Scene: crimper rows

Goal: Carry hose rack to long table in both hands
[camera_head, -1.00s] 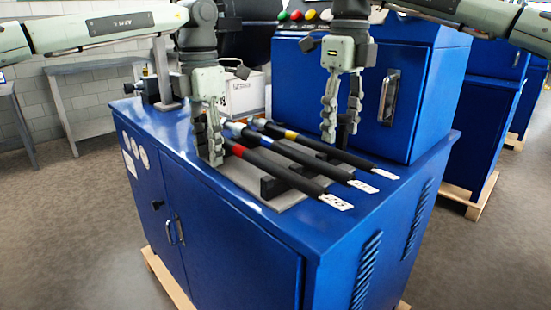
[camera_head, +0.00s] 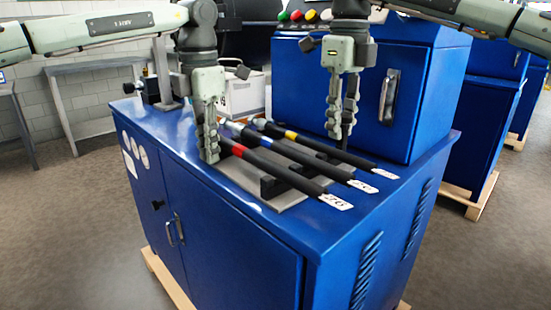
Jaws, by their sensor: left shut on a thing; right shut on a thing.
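The hose rack (camera_head: 233,176) is a grey plate with black cross bars, lying on top of the blue cabinet. It bears three black hoses with red, blue and yellow bands (camera_head: 290,135) and white tags at their near ends. My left gripper (camera_head: 209,160) points down and is shut on the rack's left side, beside the red-banded hose. My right gripper (camera_head: 341,138) points down and is shut on the rack's right side, beside the yellow-banded hose. The hoses partly hide the right grip. I cannot tell which table is the long table.
The blue cabinet (camera_head: 240,240) stands on a wooden pallet. A blue box with a door handle (camera_head: 389,97) rises close behind my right gripper. A white box (camera_head: 245,95) stands behind the rack. A grey table (camera_head: 100,64) is at the back left. Open floor lies left.

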